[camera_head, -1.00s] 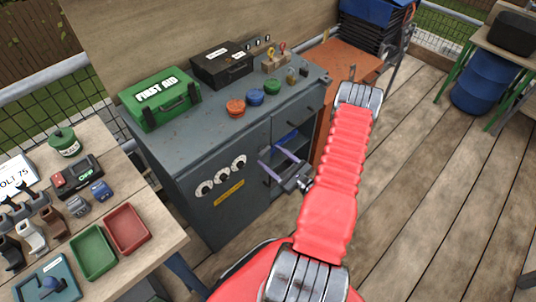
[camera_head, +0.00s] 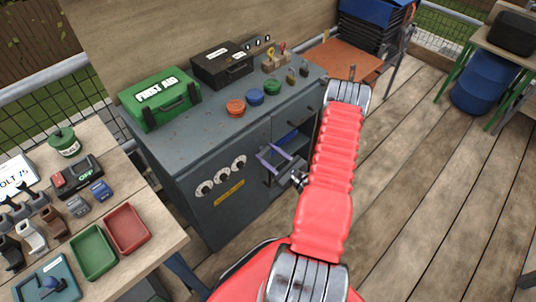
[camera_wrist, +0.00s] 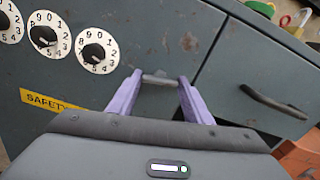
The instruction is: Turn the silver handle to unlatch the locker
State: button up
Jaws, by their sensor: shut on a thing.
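The locker is a blue-grey metal cabinet front (camera_head: 205,215) with three white dials and a yellow label; in the wrist view its door (camera_wrist: 175,45) fills the middle. The silver handle (camera_wrist: 158,79) is a short bar lying nearly level in the wrist view, right of the dials. My gripper (camera_wrist: 160,77) has its two purple fingers at either end of the handle, shut on it. In the head view my gripper (camera_head: 266,151) is at the locker's front, and the handle is too small to make out there.
A drawer with a dark pull (camera_wrist: 272,102) is right of the handle. A green first aid box (camera_head: 160,97), a black case (camera_head: 222,65) and coloured round items stand on the cabinet top. A bench with trays (camera_head: 127,229) is at the left.

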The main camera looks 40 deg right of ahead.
jog(key=c, duration=0.4)
jog(key=shift+o, duration=0.2)
jog(key=shift+m, duration=1.3)
jog(key=o, duration=1.1)
jog(key=shift+c, duration=0.2)
jog(key=shift+s, duration=0.1)
